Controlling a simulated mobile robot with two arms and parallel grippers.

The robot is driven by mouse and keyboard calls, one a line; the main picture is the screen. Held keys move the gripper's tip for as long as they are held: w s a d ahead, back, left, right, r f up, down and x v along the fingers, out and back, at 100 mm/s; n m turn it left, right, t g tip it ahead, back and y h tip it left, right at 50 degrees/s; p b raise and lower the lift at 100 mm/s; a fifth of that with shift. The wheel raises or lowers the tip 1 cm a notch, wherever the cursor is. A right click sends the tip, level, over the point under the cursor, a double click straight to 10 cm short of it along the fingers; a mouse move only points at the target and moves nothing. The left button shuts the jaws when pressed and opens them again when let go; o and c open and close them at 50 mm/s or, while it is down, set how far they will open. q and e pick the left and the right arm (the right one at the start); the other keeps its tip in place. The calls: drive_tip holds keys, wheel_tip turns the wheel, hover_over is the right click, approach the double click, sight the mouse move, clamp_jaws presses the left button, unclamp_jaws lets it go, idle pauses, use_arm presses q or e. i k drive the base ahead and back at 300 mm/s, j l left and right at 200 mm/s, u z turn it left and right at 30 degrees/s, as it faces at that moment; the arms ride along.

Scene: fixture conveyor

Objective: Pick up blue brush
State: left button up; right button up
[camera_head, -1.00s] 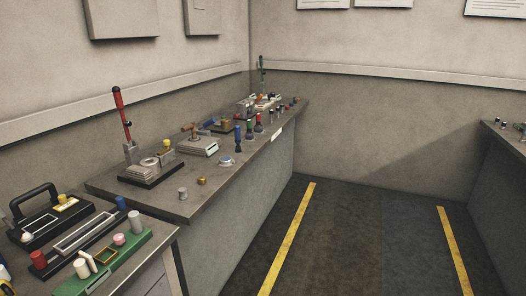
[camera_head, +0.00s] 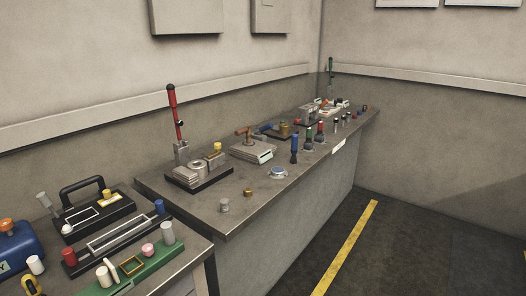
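The blue brush seems to be the upright blue-handled item (camera_head: 294,145) with a dark lower end on the long grey workbench (camera_head: 232,222). It stands toward the bench's front edge, left of a similar green item (camera_head: 308,138) and a red one (camera_head: 320,132). It is small in the view, so its bristles cannot be made out. Neither of my grippers is in view.
A round blue-white dial (camera_head: 278,172) and two small metal cylinders lie on the bench nearby. A red-lever press (camera_head: 174,118) stands at its left part. A nearer table holds a black-handled case (camera_head: 97,208) and green fixture (camera_head: 150,262). Open floor (camera_head: 415,240) lies right.

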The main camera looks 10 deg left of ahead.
sight(294, 143)
drive_tip(key=i+l+u, duration=0.35)
drive_tip(key=i+l, duration=0.6)
drive_tip(key=l, duration=0.1)
